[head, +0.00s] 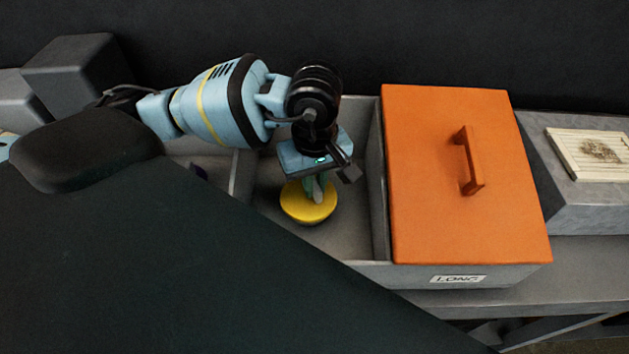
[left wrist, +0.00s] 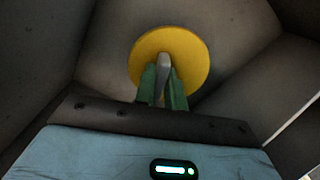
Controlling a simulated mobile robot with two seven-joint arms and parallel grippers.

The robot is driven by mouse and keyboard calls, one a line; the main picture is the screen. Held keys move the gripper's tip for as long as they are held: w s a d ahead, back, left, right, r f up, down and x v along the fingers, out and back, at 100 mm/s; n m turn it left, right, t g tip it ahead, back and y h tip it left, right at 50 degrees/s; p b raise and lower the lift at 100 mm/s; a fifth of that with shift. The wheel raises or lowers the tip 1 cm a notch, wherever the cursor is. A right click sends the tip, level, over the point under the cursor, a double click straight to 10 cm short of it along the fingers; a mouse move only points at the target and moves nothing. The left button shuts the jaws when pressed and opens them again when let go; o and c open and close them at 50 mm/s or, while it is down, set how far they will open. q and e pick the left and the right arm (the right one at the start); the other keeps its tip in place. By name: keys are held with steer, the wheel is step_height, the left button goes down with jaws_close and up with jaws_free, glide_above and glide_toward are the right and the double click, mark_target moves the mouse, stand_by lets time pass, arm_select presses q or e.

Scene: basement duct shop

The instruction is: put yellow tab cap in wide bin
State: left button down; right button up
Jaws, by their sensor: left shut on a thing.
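The yellow tab cap (head: 308,205) is a round yellow disc with an upright grey tab, which shows in the left wrist view (left wrist: 163,64). My left gripper (head: 317,185) is shut on the tab, its green fingers (left wrist: 163,88) on either side of it. The cap hangs inside or just above an open grey compartment (head: 346,236), left of the orange lid. I cannot tell whether the cap touches the floor. No label shows on this compartment, so I cannot tell whether it is the wide bin. My right gripper is not in view.
An orange lid with a handle (head: 428,185) covers the compartment labelled LONG (head: 458,280). Another open compartment on the left holds a small dark purple thing (head: 199,171). A slatted cream panel (head: 590,153) lies on a grey block at right. A dark wall stands behind.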

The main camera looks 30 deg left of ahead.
arm_select(q)
steer(key=shift+f, duration=0.1)
steer(key=shift+f, duration=0.1)
steer(key=c, duration=1.9)
jaws_free()
steer(key=shift+f, duration=0.1)
steer(key=o, duration=0.4)
step_height(320, 180, up, 12)
steer(key=shift+r, duration=0.25)
